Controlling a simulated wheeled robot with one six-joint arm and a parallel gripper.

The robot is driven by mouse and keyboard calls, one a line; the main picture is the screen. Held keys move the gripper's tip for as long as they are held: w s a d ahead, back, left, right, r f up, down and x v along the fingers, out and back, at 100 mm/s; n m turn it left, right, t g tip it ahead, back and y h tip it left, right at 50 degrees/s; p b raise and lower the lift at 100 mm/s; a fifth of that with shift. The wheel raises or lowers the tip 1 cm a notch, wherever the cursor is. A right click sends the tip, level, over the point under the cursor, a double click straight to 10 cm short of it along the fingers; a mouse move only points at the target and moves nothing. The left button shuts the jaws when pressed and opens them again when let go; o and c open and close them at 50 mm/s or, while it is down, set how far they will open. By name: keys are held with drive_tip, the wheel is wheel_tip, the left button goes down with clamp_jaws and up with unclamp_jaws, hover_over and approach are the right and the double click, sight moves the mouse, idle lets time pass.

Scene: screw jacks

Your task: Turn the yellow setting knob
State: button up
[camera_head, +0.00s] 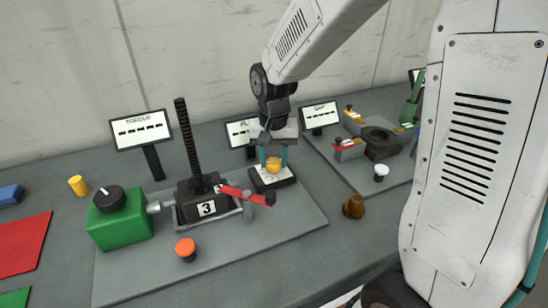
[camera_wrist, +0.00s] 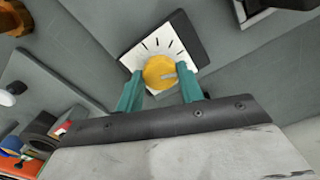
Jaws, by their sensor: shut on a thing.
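The yellow setting knob (camera_head: 273,165) sits on a small dark box with a white dial face (camera_head: 262,182). In the wrist view the knob (camera_wrist: 160,72) is round with a grey pointer mark, and black tick marks fan out on the white dial (camera_wrist: 145,48). My gripper (camera_head: 274,158) points down over the box from above. Its two teal fingers (camera_wrist: 160,85) are on either side of the knob and shut on it. Part of the knob's side is hidden by the fingers.
Left of the dial box stand a red lever (camera_head: 240,193), a black screw jack (camera_head: 197,190) marked 3 and a green box (camera_head: 120,218) with a black knob. An orange button (camera_head: 185,247) is in front. A brown piece (camera_head: 353,206) stands to the right. Small display signs (camera_head: 142,130) stand behind.

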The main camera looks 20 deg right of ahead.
sight(274, 162)
drive_tip(key=shift+n, duration=2.1)
drive_tip(key=o, duration=1)
wheel_tip(274, 162, up, 8)
drive_tip(key=shift+f, duration=0.1)
